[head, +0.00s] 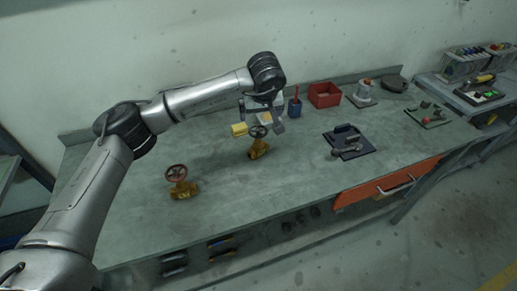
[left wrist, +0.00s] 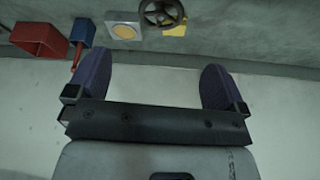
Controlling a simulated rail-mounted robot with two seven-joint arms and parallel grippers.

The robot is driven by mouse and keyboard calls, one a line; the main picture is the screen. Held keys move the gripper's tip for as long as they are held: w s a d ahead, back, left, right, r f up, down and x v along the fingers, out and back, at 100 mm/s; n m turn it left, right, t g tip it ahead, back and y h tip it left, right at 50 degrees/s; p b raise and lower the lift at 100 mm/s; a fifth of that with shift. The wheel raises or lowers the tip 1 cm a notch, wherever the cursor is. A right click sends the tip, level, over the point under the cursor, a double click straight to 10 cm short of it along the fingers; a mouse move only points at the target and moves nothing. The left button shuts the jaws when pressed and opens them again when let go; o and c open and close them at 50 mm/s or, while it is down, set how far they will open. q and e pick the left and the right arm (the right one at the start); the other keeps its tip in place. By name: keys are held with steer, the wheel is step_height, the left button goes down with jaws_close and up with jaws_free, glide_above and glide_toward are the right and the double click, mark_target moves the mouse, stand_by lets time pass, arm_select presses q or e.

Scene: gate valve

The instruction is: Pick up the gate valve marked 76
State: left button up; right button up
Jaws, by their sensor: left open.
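Two gate valves with yellow bodies stand on the grey-green workbench (head: 215,200). One valve with a red handwheel (head: 180,185) is at the front left. The other valve, with a dark handwheel (head: 258,146), stands nearer the middle and also shows at the top of the left wrist view (left wrist: 162,14), partly cut off. No number is readable on either valve. My left gripper (head: 262,118) is open and empty, just above and behind the dark-wheeled valve in the head view. Its two fingers (left wrist: 156,70) are wide apart in the left wrist view, with nothing between them. My right gripper is not seen.
A dark tray (head: 362,148) lies right. Bench space between the valves is clear.

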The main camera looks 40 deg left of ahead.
mark_target(258, 129)
arm_select(q)
steer(key=b+x, duration=0.1)
steer(key=x, duration=0.7)
steer(key=shift+f, duration=0.15)
steer(key=shift+b+x, duration=0.75)
steer(key=shift+x, duration=1.8)
steer(key=shift+d, duration=0.1)
steer(key=shift+c, duration=0.4)
steer(key=shift+s, duration=0.1)
steer(key=c, duration=1.6)
